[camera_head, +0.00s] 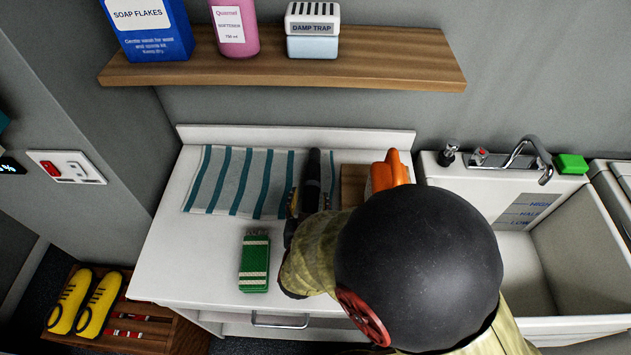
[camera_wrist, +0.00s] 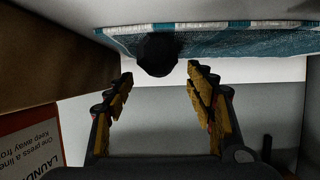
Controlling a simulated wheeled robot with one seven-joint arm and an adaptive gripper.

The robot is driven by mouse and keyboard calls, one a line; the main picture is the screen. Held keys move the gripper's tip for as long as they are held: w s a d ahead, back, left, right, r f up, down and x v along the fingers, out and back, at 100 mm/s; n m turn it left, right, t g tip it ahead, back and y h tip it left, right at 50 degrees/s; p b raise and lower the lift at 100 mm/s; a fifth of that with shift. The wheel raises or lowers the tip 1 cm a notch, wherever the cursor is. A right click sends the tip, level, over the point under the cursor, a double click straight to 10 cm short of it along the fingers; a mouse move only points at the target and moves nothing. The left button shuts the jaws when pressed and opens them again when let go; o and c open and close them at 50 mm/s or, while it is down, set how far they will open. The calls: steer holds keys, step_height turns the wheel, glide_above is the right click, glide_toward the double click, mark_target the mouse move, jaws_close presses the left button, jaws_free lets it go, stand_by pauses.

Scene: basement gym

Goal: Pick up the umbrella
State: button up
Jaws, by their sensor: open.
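The umbrella (camera_head: 314,165) looks like a folded black rod lying on the counter at the right end of the striped towel (camera_head: 232,180). Its near part is partly hidden by my gripper (camera_head: 308,204). My gripper reaches over the counter from the front, with its fingers on either side of the umbrella. In the wrist view, my gripper (camera_wrist: 160,85) is open with nothing between its pads. A dark round end, likely the umbrella's (camera_wrist: 158,55), shows just beyond and between the fingertips, against the towel (camera_wrist: 240,42). I cannot tell whether any finger touches it.
A shelf (camera_head: 400,62) hangs above, and a sink (camera_head: 575,260) is at right.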

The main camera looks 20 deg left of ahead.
mark_target(311, 193)
steer(key=b+x, duration=0.1)
steer(key=x, duration=0.4)
steer(key=shift+w+f+b, duration=0.1)
steer(key=shift+b, duration=0.3)
steer(key=shift+c, duration=0.2)
jaws_close()
stand_by(0.3)
